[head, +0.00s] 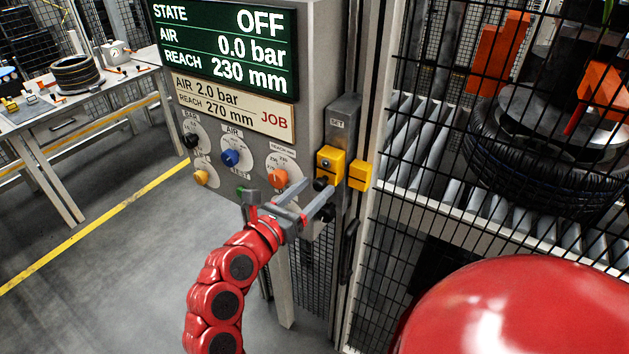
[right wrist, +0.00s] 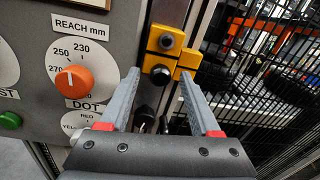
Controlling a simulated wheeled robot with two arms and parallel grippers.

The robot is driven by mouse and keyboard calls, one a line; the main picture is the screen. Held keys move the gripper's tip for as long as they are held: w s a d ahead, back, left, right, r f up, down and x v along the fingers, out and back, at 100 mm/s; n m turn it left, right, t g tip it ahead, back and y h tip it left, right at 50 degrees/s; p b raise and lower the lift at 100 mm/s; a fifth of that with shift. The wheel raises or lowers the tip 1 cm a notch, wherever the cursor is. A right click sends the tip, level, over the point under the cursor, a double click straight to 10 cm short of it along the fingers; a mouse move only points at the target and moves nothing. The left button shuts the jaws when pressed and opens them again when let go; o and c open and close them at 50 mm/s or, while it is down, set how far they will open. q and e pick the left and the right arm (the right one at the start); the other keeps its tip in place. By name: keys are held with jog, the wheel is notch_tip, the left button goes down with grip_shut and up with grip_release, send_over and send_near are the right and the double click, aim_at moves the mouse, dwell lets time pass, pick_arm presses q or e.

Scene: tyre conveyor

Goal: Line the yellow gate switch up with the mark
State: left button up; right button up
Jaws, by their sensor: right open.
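The yellow gate switch (head: 330,160) is a block on an upright grey rail labelled SET (head: 338,123), right of the control panel. A second yellow block (head: 360,176) sits beside it at the gate edge. In the right wrist view the switch (right wrist: 166,40) shows dark round knobs, and the side block (right wrist: 188,61) lies close to its right. My right gripper (head: 321,190) is open, its fingers pointing at the lower part of the switch. In the wrist view the fingertips (right wrist: 158,76) stand either side of the lower knob, with nothing gripped. I cannot make out the mark. My left gripper is not in view.
The panel screen (head: 228,45) reads OFF, 0.0 bar, 230 mm. A job card (head: 232,107) reads 2.0 bar, 270 mm. The orange reach knob (head: 278,178) is left of the gripper. Mesh fencing stands before a tyre (head: 540,175) on rollers at right.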

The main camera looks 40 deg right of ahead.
jog(key=shift+w+d, duration=0.2)
jog(key=shift+d, duration=0.3)
grip_shut()
dwell(1.2)
